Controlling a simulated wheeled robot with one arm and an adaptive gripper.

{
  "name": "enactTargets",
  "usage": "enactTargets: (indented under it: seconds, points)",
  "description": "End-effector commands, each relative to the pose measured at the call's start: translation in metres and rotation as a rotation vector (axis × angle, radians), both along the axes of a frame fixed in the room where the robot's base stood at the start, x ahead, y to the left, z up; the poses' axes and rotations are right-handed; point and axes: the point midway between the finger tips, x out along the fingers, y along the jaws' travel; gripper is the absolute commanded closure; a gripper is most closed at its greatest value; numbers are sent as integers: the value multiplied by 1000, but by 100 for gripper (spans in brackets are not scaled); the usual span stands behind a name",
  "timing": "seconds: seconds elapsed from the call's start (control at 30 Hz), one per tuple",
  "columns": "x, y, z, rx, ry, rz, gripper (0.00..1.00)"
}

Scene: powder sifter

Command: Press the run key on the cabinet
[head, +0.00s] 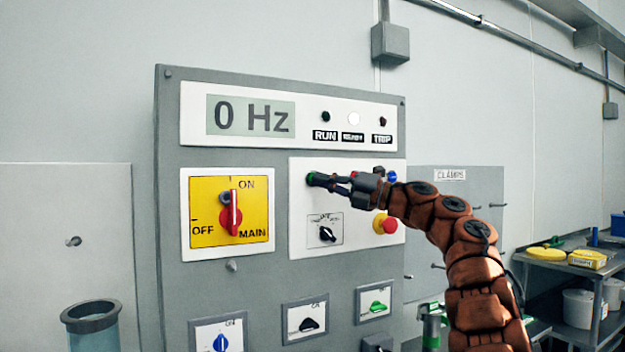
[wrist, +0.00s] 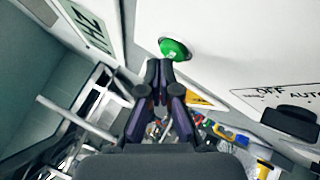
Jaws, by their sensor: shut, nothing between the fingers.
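The grey cabinet (head: 270,265) stands in front of me with a display reading 0 Hz (head: 250,116). A green round key (head: 312,177) sits at the upper left of its white control plate; it also shows in the wrist view (wrist: 174,49). I see no label on this key. My gripper (head: 322,181) is shut and empty, with its fingertips at the green key. In the wrist view the fingertips (wrist: 159,66) overlap the key's lower edge; I cannot tell whether they touch it. The RUN lamp (head: 325,117) looks dark and the middle lamp (head: 353,118) looks white.
A red main switch (head: 231,213) on a yellow plate points to ON. A red stop knob (head: 386,224), a blue button (head: 391,177) and a black selector (head: 327,234) share the control plate. Coloured rotary switches sit below. A shelf (head: 570,265) stands at right.

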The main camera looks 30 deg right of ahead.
Motion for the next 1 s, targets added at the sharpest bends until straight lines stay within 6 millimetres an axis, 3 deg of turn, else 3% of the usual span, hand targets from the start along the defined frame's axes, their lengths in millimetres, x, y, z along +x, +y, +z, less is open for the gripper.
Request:
enactTargets:
  seconds: [1.0]
  points:
    - [9,-1,1,-1,-1,0,100]
